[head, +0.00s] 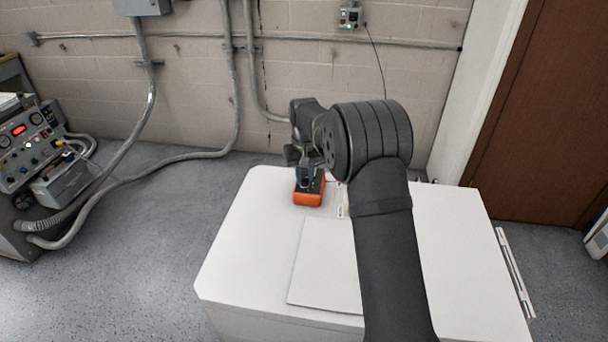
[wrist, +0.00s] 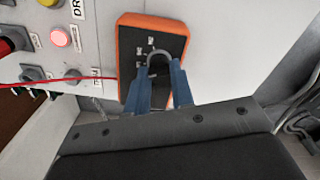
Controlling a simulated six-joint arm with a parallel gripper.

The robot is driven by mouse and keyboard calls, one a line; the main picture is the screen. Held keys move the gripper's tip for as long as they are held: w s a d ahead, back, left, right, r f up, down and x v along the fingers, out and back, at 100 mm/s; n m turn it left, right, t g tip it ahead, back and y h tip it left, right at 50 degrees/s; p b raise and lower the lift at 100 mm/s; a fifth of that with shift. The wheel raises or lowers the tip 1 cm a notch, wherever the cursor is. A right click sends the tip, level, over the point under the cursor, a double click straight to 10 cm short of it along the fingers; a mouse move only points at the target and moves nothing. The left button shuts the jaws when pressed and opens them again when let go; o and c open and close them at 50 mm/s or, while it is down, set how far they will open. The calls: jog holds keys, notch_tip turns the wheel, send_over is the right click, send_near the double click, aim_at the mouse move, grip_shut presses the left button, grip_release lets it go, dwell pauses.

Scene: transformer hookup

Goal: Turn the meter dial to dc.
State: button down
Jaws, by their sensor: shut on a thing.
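The meter (head: 309,194) is an orange-edged box with a dark face, on the far side of the white cabinet top. It also shows in the wrist view (wrist: 124,40). Its dial (wrist: 158,60) is a grey round knob on the dark face. My gripper (head: 306,180) reaches down onto the meter from above. In the wrist view its blue fingers (wrist: 160,84) are shut on the dial, one on each side. The fingers hide part of the face, and the dial's pointer and most labels are too small or covered to read.
The white cabinet top (head: 240,250) is mostly clear around the meter, with a raised flat panel (head: 320,265) nearer me. In the wrist view, a panel with a lit red lamp (wrist: 60,37), knobs and a red lead (wrist: 60,83) lies close left of the meter.

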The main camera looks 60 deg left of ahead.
jog(key=m, duration=0.4)
jog(key=shift+m, duration=0.3)
jog(key=shift+w+m, duration=0.1)
jog(key=shift+m, duration=1.9)
jog(key=c, duration=1.2)
grip_release()
jog(key=shift+c, duration=0.2)
notch_tip(320, 180, up, 18)
jog(key=shift+f, duration=0.25)
notch_tip(320, 180, down, 18)
jog(key=shift+r, duration=0.2)
